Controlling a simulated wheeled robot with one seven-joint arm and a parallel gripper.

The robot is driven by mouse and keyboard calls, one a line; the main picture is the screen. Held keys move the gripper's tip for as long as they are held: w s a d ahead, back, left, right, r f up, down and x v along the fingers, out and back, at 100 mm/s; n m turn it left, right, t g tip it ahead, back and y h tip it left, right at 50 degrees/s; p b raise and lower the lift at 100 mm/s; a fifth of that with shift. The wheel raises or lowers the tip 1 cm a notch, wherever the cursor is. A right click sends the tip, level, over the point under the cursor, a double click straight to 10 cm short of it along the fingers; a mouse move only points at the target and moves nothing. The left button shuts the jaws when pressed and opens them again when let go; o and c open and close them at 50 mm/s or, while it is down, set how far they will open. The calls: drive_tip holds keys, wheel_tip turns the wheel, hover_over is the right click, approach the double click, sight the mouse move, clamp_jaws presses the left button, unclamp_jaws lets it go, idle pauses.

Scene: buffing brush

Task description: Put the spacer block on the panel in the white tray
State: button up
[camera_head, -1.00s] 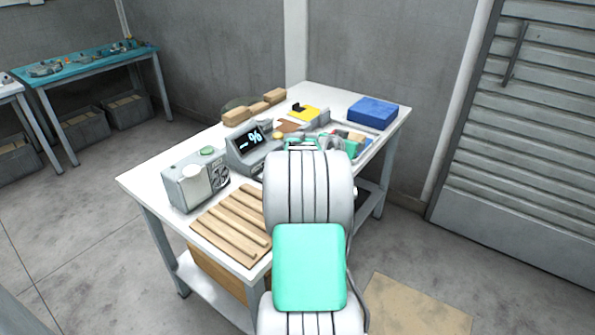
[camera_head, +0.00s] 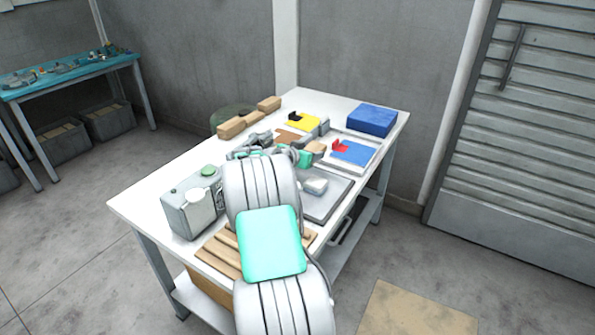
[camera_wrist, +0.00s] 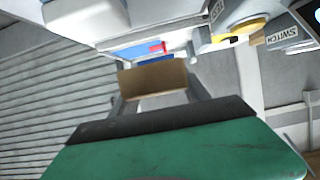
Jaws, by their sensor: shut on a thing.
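My gripper (camera_head: 306,156) is shut on a tan spacer block (camera_wrist: 152,81), which spans between the two fingers in the wrist view. The block (camera_head: 316,147) shows small in the head view, just left of the white tray. The white tray (camera_head: 369,167) lies at the right of the table and holds a blue panel (camera_head: 358,153) with a red piece (camera_head: 340,146) on it. The blue panel (camera_wrist: 135,51) and red piece (camera_wrist: 157,47) also show beyond the block in the wrist view. The block looks apart from the panel; its exact height is unclear.
A blue box (camera_head: 372,119) stands behind the tray. A yellow panel (camera_head: 305,121) with a black piece and several wooden blocks (camera_head: 232,127) lie at the back. A grey box device (camera_head: 192,205) stands left, and a grey plate (camera_head: 328,199) lies right of my arm.

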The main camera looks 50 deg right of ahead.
drive_tip(key=w+f, duration=0.1)
drive_tip(key=w+a+f, duration=0.1)
drive_tip(key=f, duration=0.1)
drive_tip(key=w+f, duration=0.1)
drive_tip(key=f, duration=0.1)
drive_tip(key=shift+w+a+f, duration=0.1)
drive_tip(key=shift+w+a, duration=0.15)
drive_tip(key=shift+w, duration=0.15)
drive_tip(key=shift+f+p, duration=0.35)
drive_tip(key=shift+f, duration=1.45)
drive_tip(key=o, duration=1.1)
drive_tip(key=shift+r, duration=0.1)
